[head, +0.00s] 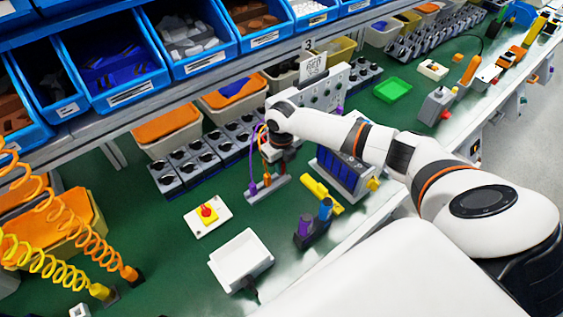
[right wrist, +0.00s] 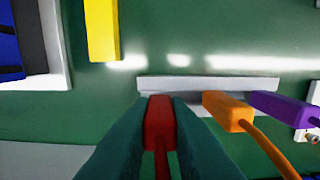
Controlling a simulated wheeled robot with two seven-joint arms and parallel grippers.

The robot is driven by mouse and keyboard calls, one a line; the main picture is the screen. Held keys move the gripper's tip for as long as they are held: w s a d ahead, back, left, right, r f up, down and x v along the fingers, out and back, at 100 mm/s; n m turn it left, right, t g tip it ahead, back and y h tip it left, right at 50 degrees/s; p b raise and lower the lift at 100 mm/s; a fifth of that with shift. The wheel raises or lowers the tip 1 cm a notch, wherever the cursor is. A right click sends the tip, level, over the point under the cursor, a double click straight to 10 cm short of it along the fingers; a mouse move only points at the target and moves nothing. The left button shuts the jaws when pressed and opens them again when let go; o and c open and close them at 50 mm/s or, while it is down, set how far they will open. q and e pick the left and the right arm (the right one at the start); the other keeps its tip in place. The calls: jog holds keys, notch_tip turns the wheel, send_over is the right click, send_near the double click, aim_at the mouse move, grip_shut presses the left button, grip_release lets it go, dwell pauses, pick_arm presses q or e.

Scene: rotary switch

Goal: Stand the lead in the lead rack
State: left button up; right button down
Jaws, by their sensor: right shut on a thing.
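The lead is a red plug (right wrist: 160,122) with a red cord, held between the dark green fingers of my right gripper (right wrist: 160,104) in the right wrist view. The lead rack is a grey bar (right wrist: 225,84); it also shows on the green bench in the head view (head: 279,183). An orange lead (right wrist: 228,110) and a purple lead (right wrist: 284,106) are at the rack. The red plug overlaps the left part of the rack; I cannot tell whether it touches. In the head view my right gripper (head: 280,156) is above the rack, partly hidden. My left gripper is not in view.
A yellow object (right wrist: 102,30) lies close to the rack. A dark blue-and-grey holder (head: 345,172) stands right of the rack. Rows of black-knobbed switches (head: 185,165) stand behind.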

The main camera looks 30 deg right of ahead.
jog(key=shift+f+b, duration=0.4)
jog(key=shift+f, duration=0.3)
jog(key=c, duration=1.3)
grip_release()
notch_tip(320, 180, up, 11)
jog(key=shift+f+b, duration=0.15)
jog(key=shift+b, duration=0.45)
jog(key=shift+r, duration=0.65)
